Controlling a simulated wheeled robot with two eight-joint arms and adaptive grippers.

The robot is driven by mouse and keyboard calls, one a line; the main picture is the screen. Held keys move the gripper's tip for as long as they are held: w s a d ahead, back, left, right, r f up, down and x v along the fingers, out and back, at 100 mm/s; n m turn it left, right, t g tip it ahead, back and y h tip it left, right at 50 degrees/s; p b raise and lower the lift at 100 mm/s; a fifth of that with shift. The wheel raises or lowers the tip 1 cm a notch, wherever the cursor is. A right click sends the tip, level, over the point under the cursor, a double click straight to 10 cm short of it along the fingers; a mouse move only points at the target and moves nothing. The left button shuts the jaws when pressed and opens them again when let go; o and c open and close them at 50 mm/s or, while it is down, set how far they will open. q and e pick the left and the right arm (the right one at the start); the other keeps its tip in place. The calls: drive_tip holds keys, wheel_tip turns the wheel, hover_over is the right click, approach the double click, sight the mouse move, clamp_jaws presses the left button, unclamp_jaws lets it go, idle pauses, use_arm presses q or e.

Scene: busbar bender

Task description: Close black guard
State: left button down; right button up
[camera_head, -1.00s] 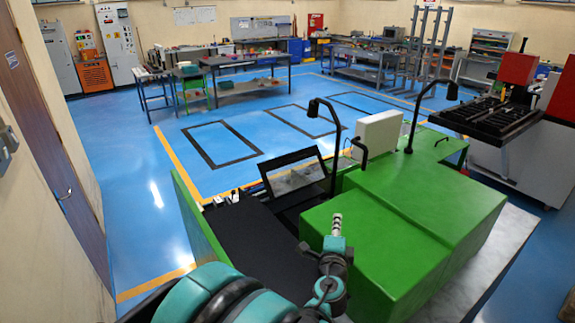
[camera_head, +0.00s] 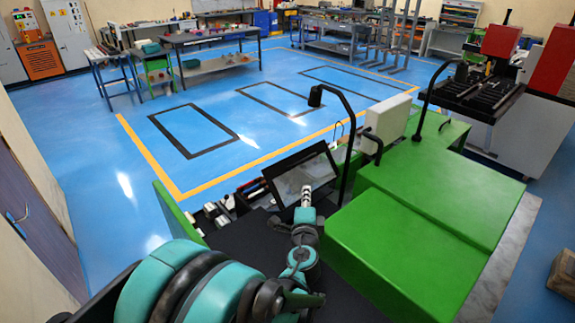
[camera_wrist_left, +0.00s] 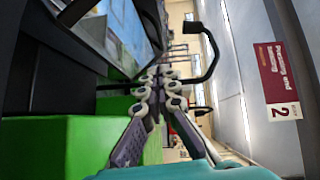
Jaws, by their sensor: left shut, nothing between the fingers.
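The black guard appears to be the black-framed clear panel (camera_head: 327,163) standing tilted on the green machine, at the left of its green covers, in the head view. My left gripper (camera_head: 308,190) is shut and empty. It points up in front of the panel's lower part in the picture; I cannot tell whether it touches. In the left wrist view my gripper's fingers (camera_wrist_left: 160,73) are together with nothing between them. A black frame edge shows at upper left there, but I cannot tell which part it is. My right gripper is not in view.
Green covers (camera_head: 405,249) lie right of my left gripper. Small tools and parts (camera_head: 222,211) lie left of the panel. Open blue floor lies beyond.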

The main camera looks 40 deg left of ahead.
use_arm(q)
drive_tip(key=w, duration=0.1)
drive_tip(key=b, duration=0.2)
hover_over(296, 176)
drive_tip(key=s+d, duration=0.2)
drive_tip(key=d, duration=0.1)
drive_tip(key=shift+d+f, duration=0.15)
drive_tip(key=shift+f, duration=0.25)
drive_tip(key=shift+w+p, duration=0.1)
drive_tip(key=shift+p, duration=0.2)
